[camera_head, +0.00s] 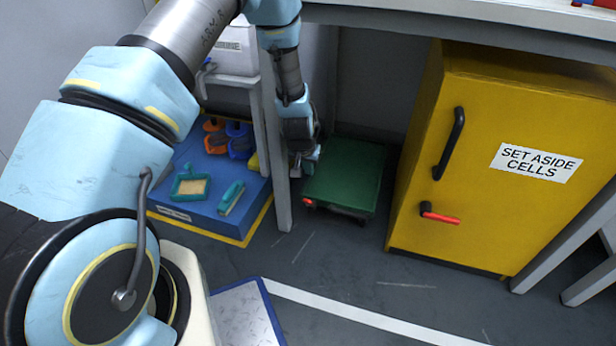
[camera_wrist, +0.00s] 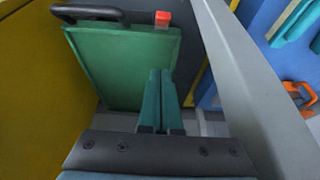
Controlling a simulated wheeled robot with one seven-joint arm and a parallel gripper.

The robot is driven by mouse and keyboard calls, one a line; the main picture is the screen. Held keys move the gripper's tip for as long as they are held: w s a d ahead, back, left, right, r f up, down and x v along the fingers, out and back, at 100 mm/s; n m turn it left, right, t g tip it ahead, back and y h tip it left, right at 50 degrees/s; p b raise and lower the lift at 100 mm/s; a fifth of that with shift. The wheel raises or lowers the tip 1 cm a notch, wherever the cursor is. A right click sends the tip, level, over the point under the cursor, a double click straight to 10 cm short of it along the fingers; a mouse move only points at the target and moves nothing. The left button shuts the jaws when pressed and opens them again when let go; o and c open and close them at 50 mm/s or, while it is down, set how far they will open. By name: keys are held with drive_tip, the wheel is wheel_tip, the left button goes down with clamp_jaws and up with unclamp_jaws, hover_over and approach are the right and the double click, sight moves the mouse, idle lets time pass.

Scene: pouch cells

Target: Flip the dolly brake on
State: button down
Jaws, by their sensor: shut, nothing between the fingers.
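The dolly (camera_head: 345,178) is a low green platform on the floor under the bench. It also shows in the wrist view (camera_wrist: 120,65), with a black bar (camera_wrist: 88,12) along one end. A small red brake tab (camera_head: 308,202) sits at its near left corner; in the wrist view the red tab (camera_wrist: 162,19) is at the upper right corner of the deck. My gripper (camera_head: 306,163) is beside the dolly's left edge, behind the tab. Its teal fingers (camera_wrist: 160,73) are shut and empty, and appear apart from the tab. The tab's exact tilt is hard to tell.
A grey bench leg (camera_head: 277,160) stands close left of my gripper. A blue platform (camera_head: 205,215) with tools lies beyond it. A yellow cabinet (camera_head: 480,225) with a red lever (camera_head: 441,217) stands to the right.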

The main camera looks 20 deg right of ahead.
sight(309, 202)
drive_tip(key=f+b, duration=0.1)
drive_tip(key=f, duration=0.2)
drive_tip(key=f+b, duration=0.1)
drive_tip(key=f, duration=0.2)
drive_tip(key=f+b, duration=0.1)
drive_tip(key=f, duration=0.2)
drive_tip(key=shift+w+d+f, duration=0.2)
drive_tip(key=shift+w+f, duration=0.05)
drive_tip(key=shift+s+a+f+b, duration=0.25)
drive_tip(key=shift+s+a+b, duration=0.05)
drive_tip(key=shift+s+b, duration=0.05)
